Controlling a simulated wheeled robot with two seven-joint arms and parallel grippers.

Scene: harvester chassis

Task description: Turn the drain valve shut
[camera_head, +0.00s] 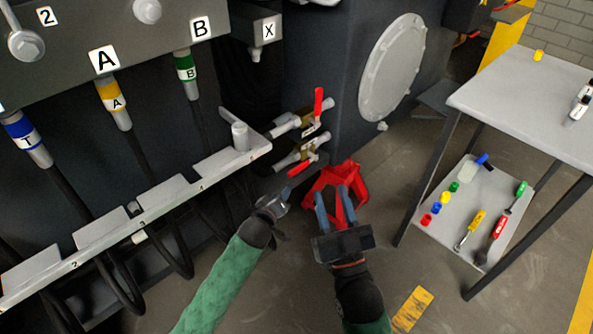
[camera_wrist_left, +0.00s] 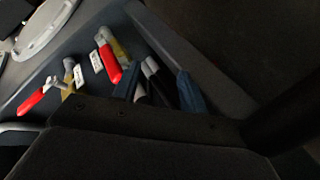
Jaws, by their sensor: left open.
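Two brass valves with red handles stand on the dark tank's side in the head view, one above the other. The upper red handle (camera_head: 318,103) points up; the lower red handle (camera_head: 301,167) lies slanted. Their small labels are unreadable, so I cannot tell which is the drain valve. The left wrist view also shows two red handles, one near the fingers (camera_wrist_left: 111,64) and one further left (camera_wrist_left: 37,99). My left gripper (camera_head: 275,202) is open, below and left of the lower valve, touching neither handle. My right gripper (camera_head: 331,192) is open in front of a red container.
The red container (camera_head: 322,181) stands on the floor below the valves. A grey ledge (camera_head: 188,187) and hanging hoses lie to the left. A table (camera_head: 505,97) with a lower shelf of tools and caps stands at right. Bare floor lies between.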

